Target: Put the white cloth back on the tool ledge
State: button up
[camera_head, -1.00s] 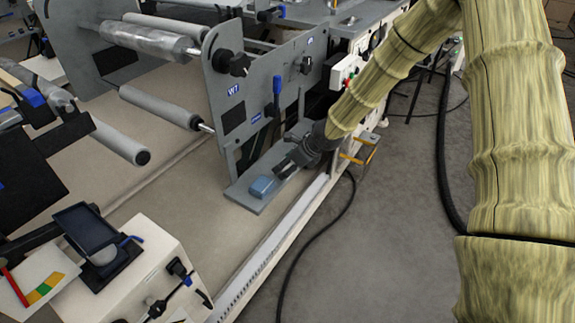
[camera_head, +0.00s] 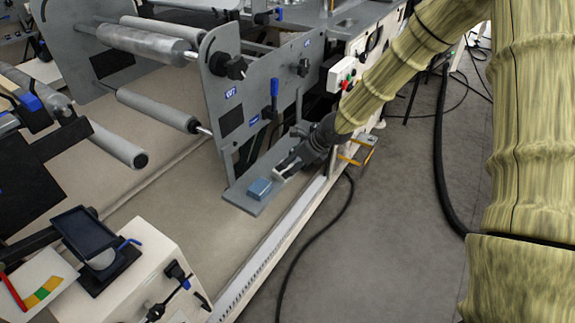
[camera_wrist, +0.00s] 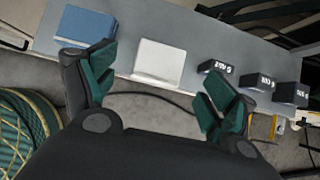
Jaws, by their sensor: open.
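The white cloth (camera_wrist: 160,60) lies as a flat folded square on the grey tool ledge (camera_wrist: 215,48), close to its near edge. In the head view a small white patch of the cloth (camera_head: 278,173) shows beside my gripper. My gripper (camera_wrist: 157,74) is open and empty, its two green-padded fingers spread to either side of the cloth in the wrist view. The fingertips look apart from the cloth; the exact gap cannot be told. In the head view my gripper (camera_head: 290,162) is over the ledge (camera_head: 240,195).
A blue folded block (camera_wrist: 86,26) lies left of the cloth, also in the head view (camera_head: 260,189). Several black labelled weights (camera_wrist: 216,68) stand to its right. The grey machine side plate (camera_head: 262,95) rises behind the ledge. A cable (camera_head: 310,237) runs over the floor.

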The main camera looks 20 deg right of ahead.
jog(key=p+v, duration=0.1)
jog(key=v, duration=0.6)
jog(key=s+f+n+g+h, duration=0.6)
jog(key=s+f+n, duration=1)
jog(key=s+f, duration=0.8)
jog(key=s+a+f+n, duration=0.3)
jog(key=s+n, duration=0.3)
jog(key=s, duration=0.2)
jog(key=s+a+f+n+y, duration=0.1)
jog(key=s+a+f+n, duration=0.2)
jog(key=s+n, duration=0.3)
jog(key=s, duration=0.2)
jog(key=shift+s+a+f+y, duration=0.15)
jog(key=shift+s+f+y, duration=0.1)
jog(key=shift+s+y, duration=0.1)
